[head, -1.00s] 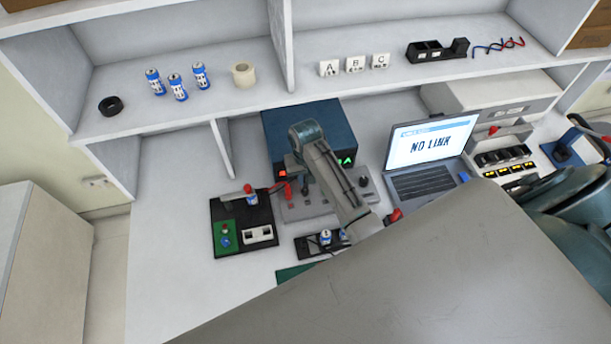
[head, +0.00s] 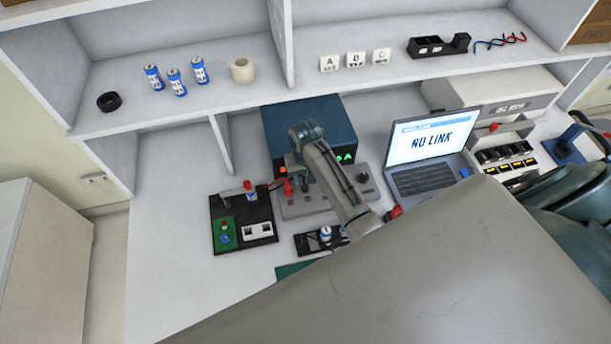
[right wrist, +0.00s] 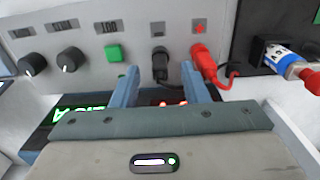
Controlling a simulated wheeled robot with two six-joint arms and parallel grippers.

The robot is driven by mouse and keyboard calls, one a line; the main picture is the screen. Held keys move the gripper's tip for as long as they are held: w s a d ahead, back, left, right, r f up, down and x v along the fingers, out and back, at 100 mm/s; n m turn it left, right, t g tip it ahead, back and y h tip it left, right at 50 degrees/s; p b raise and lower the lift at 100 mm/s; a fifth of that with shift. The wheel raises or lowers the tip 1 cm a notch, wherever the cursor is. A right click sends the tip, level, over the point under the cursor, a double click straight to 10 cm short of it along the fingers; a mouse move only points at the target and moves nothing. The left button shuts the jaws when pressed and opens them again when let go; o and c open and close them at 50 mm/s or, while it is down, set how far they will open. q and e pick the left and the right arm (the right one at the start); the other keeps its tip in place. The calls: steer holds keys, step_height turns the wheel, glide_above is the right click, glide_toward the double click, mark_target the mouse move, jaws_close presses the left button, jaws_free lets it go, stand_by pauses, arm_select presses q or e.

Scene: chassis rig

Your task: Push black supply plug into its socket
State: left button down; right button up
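The black supply plug (right wrist: 160,68) stands at the grey socket panel (right wrist: 85,30) in the right wrist view, below a small dark label. Its depth in the socket cannot be told. My right gripper (right wrist: 159,78) has its two blue-grey fingers apart, one on each side of the plug, with a visible gap to it. In the head view my right gripper (head: 299,182) is over the front panel of the blue supply box (head: 300,118), and the arm hides the plug. A red plug (right wrist: 205,62) sits just right of the right finger. My left gripper is not in view.
A black board (head: 226,242) with a green patch lies left of the panel. A laptop (head: 425,180) reading NO LINK stands to the right. A small black holder (head: 308,244) lies in front. Open white desk (head: 165,270) lies at the left.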

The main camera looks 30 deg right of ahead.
step_height(320, 180, up, 11)
steer(key=b, duration=0.1)
steer(key=shift+b, duration=0.35)
steer(key=shift+f, duration=0.15)
stand_by(0.5)
